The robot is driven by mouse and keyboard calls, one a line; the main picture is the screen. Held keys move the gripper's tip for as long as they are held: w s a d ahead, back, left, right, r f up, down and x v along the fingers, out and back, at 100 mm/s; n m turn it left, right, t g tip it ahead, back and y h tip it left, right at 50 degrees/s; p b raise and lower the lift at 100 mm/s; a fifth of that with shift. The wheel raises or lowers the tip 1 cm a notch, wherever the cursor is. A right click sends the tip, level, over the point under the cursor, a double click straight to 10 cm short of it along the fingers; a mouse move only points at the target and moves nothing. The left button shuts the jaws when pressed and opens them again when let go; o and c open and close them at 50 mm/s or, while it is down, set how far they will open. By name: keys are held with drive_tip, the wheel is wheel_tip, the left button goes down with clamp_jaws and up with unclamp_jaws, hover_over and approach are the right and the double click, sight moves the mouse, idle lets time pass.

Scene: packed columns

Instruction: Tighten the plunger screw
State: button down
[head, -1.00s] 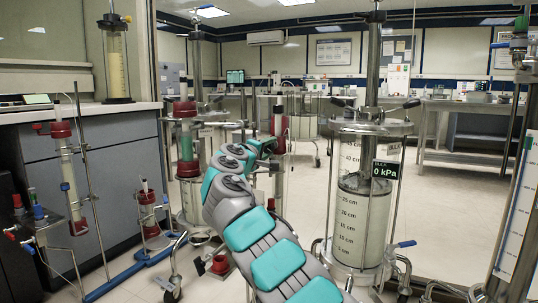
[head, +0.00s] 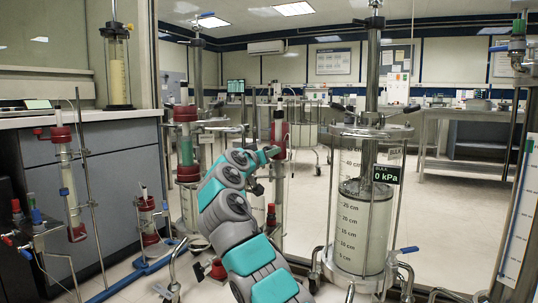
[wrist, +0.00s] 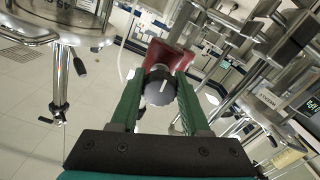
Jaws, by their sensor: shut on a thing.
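The plunger screw shows in the wrist view as a dark round knob (wrist: 160,86) with a white mark on its face. It sits in front of a red fitting (wrist: 170,58). The two green fingers of my gripper (wrist: 161,84) lie on either side of the knob and are shut on it. In the head view my gripper (head: 268,153) is at a slim column with a red upper end (head: 280,130). The knob itself is too small or hidden there.
A large glass column (head: 364,225) with a 0 kPa display (head: 386,174) stands to the right of my arm. Other red-fitted columns (head: 187,140) and a grey bench (head: 105,155) are at left. Open floor (head: 450,225) lies at right.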

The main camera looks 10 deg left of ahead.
drive_tip(key=m+p, duration=0.1)
drive_tip(key=m, duration=0.4)
drive_tip(key=shift+a+f+m, duration=0.1)
drive_tip(key=shift+a+m, duration=0.05)
drive_tip(key=shift+m, duration=0.15)
drive_tip(key=m+p, duration=0.2)
drive_tip(key=m, duration=0.1)
drive_tip(key=m+p, duration=0.1)
drive_tip(key=shift+r, duration=0.25)
drive_tip(key=m+p, duration=0.2)
drive_tip(key=m, duration=0.2)
drive_tip(key=shift+a, duration=0.1)
drive_tip(key=m, duration=0.5)
drive_tip(key=shift+w+p, duration=0.1)
drive_tip(key=shift+p, duration=0.25)
drive_tip(key=shift+m, duration=0.3)
drive_tip(key=shift+c, duration=1.9)
unclamp_jaws()
